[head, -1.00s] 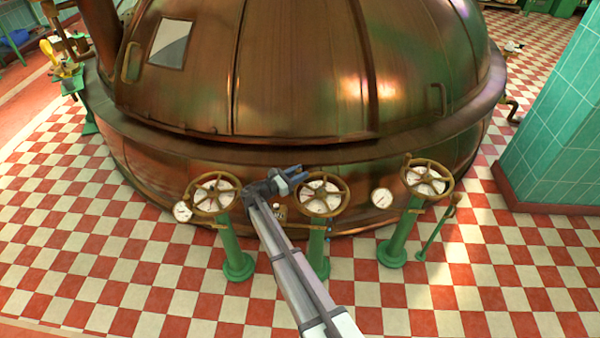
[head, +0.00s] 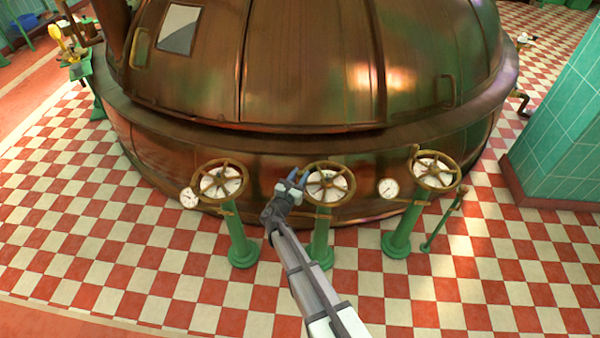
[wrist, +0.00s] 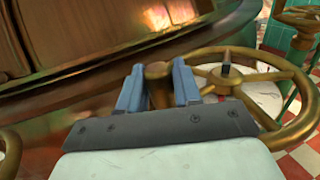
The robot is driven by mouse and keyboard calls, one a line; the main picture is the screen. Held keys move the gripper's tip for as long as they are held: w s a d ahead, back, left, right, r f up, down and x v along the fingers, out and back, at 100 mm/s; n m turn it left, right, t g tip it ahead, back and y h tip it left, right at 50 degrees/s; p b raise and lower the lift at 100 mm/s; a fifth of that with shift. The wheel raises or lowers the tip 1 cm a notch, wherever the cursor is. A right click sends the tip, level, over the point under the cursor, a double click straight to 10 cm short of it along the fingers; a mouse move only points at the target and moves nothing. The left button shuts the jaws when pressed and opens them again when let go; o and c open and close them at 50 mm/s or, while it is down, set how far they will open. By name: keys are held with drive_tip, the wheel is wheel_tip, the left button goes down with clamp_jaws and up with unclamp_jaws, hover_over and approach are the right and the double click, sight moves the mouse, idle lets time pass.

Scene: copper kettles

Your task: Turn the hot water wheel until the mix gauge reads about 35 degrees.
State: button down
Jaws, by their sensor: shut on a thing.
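Three brass handwheels stand on green posts before the copper kettle: a left wheel (head: 240,168), a middle wheel (head: 351,177) and a right wheel (head: 458,172). I cannot tell which is the hot water wheel. My gripper (head: 297,180) is at the left side of the middle wheel. In the wrist view my gripper (wrist: 158,88) is shut with its blue fingers on either side of a brass knob (wrist: 158,72) at the wheel's rim. Small white gauges show by the left wheel (head: 189,198) and right wheel (head: 388,188); their readings are too small to tell.
The copper kettle (head: 300,70) rises close behind the wheels. A teal tiled pillar (head: 565,120) stands at the right. A green post with a lever (head: 443,222) is beside the right wheel. The checkered floor (head: 130,240) in front is clear.

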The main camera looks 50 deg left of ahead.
drive_tip(key=shift+s+d, duration=0.2)
drive_tip(key=shift+d, duration=0.25)
drive_tip(key=shift+s+d, duration=0.2)
drive_tip(key=shift+d, duration=0.5)
drive_tip(key=c, duration=0.9)
unclamp_jaws()
drive_tip(key=shift+w, duration=0.1)
drive_tip(key=v, duration=1.4)
